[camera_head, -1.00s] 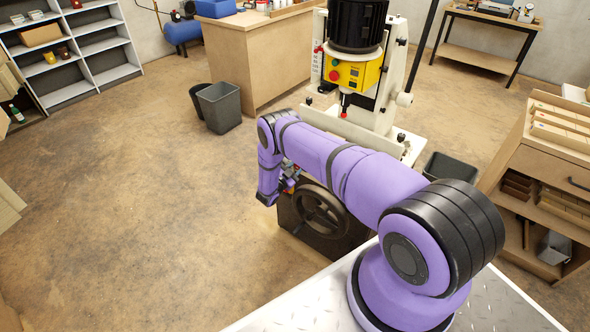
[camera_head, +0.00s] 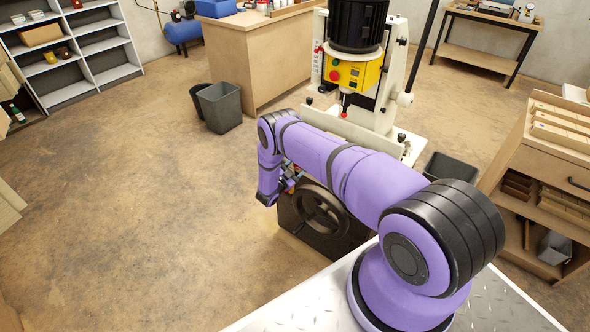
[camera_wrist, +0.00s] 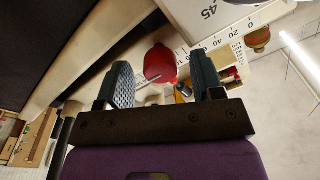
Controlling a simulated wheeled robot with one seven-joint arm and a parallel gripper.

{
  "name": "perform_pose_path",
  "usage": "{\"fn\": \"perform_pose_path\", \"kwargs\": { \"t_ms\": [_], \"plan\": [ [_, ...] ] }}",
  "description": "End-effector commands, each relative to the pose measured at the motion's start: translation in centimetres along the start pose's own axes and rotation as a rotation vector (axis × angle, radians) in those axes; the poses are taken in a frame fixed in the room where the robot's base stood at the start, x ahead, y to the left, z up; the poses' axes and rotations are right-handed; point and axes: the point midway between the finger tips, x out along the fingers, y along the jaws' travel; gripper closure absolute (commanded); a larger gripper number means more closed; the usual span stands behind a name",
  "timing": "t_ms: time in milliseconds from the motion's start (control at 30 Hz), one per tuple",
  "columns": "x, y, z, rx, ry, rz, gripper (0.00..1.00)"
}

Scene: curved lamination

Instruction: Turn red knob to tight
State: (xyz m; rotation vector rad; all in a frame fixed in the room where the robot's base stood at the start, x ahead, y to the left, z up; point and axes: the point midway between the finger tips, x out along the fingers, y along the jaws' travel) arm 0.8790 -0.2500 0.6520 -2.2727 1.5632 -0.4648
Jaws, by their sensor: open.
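The red knob (camera_wrist: 160,62) shows in the wrist view as a rounded red shape beyond and between my fingers. My gripper (camera_wrist: 165,78) is open, with one dark blue finger on each side of the knob in the picture. I cannot tell whether either finger touches it. A white plate with a printed scale (camera_wrist: 218,40) lies behind and to the right of the knob. In the head view my gripper (camera_head: 288,182) is small and partly covered by my purple wrist, and I cannot make out the knob there.
A dark machine body with a round handwheel (camera_head: 320,210) stands close beside my wrist. The cream machine (camera_head: 380,130) with a yellow control box (camera_head: 354,75) rises behind my arm. Grey bins (camera_head: 219,106) stand on the floor. The floor at left is clear.

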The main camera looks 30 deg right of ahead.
Motion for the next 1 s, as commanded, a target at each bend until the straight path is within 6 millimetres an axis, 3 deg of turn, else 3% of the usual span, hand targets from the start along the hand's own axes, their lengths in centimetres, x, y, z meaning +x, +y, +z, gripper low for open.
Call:
{"fn": "perform_pose_path", "kwargs": {
  "t_ms": [600, 1000],
  "plan": [
    [-9.5, 0.0, 0.1, -0.001, -0.002, -0.002, 0.39],
    [-10.7, 0.0, 0.0, 0.0, -0.001, 0.0, 0.39]
  ]
}}
